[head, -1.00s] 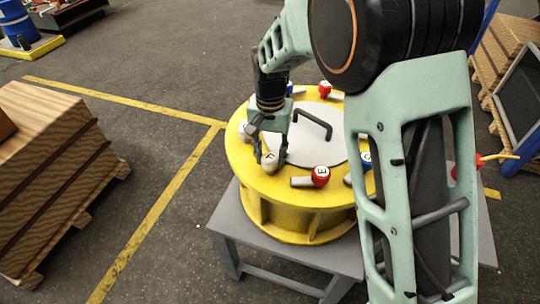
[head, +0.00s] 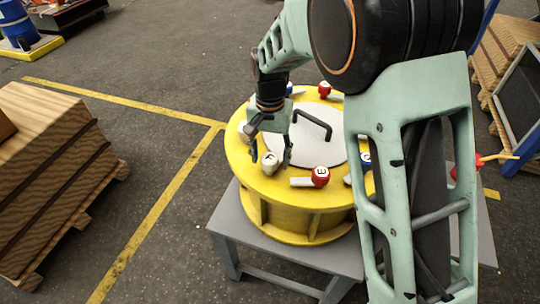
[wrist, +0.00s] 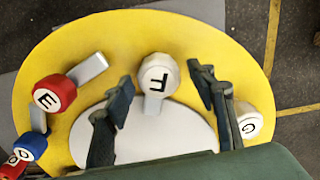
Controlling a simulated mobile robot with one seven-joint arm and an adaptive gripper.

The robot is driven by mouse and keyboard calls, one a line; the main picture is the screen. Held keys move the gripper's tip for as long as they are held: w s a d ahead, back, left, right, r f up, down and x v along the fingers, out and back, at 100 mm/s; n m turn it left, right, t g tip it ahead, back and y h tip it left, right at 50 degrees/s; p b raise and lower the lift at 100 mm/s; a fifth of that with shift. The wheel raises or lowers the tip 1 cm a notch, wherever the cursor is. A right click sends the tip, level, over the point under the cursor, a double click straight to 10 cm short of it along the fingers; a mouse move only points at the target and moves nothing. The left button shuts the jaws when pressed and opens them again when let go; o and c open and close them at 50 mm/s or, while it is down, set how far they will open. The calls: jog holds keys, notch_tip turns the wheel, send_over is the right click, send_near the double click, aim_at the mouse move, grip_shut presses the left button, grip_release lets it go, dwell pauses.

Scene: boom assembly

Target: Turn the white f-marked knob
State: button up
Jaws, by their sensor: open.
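The white F-marked knob (head: 270,162) sits on the rim of the round yellow drum (head: 290,225), on the side facing me. In the wrist view the F knob (wrist: 157,75) shows with its light lever pointing inward to the grey centre plate. My gripper (head: 271,160) is open above the drum, with one finger on each side of the F knob. In the wrist view my gripper's fingertips (wrist: 166,83) stand apart from the knob, with gaps on both sides.
The red E knob (head: 320,177) is to the right on the rim, with its grey lever pointing left. A white G knob (wrist: 248,121) is on the other side. A dark handle (head: 313,122) rises from the centre plate. The drum stands on a grey table (head: 225,215).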

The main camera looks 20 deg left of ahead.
aim_at(270, 156)
notch_tip(270, 156, up, 12)
dwell(0.5)
dwell(0.3)
